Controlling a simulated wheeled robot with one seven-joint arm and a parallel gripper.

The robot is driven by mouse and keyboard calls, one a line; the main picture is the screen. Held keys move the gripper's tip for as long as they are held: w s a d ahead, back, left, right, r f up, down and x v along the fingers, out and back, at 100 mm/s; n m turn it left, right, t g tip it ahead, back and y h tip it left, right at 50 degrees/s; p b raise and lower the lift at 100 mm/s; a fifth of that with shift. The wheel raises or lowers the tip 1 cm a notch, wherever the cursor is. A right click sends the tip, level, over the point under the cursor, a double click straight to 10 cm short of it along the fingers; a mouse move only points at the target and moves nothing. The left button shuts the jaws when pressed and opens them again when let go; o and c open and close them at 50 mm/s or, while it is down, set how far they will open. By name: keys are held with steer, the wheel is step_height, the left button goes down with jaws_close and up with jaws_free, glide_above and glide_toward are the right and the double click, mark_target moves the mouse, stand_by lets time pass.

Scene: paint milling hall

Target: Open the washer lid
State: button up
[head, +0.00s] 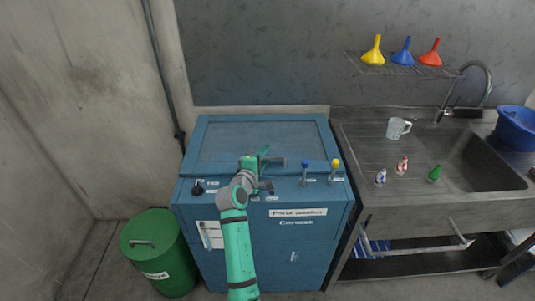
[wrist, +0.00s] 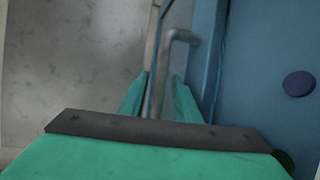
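The blue washer (head: 290,253) stands in the middle of the head view, with a label on its front. Its lid (head: 222,150), a flat panel with a blue frame, lies shut on top. My gripper (head: 265,168) is over the front edge of the lid. In the wrist view a grey bar handle (wrist: 180,35) runs down between the two green fingers of my gripper (wrist: 161,78). The fingers are apart, with a gap beside the bar, so the gripper is open around it. My arm hides part of the washer's front edge in the head view.
A black knob (head: 198,188), a blue-topped valve (head: 305,172) and a yellow-topped valve (head: 335,170) line the washer's front ledge. A green bin (head: 160,255) stands left. A steel sink counter (head: 350,135) with a jug (head: 397,128) and small bottles adjoins at right.

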steer(key=shift+x, duration=1.1)
steer(key=shift+d, duration=0.1)
steer(key=shift+s, duration=0.1)
jaws_close()
steer(key=shift+r, duration=0.1)
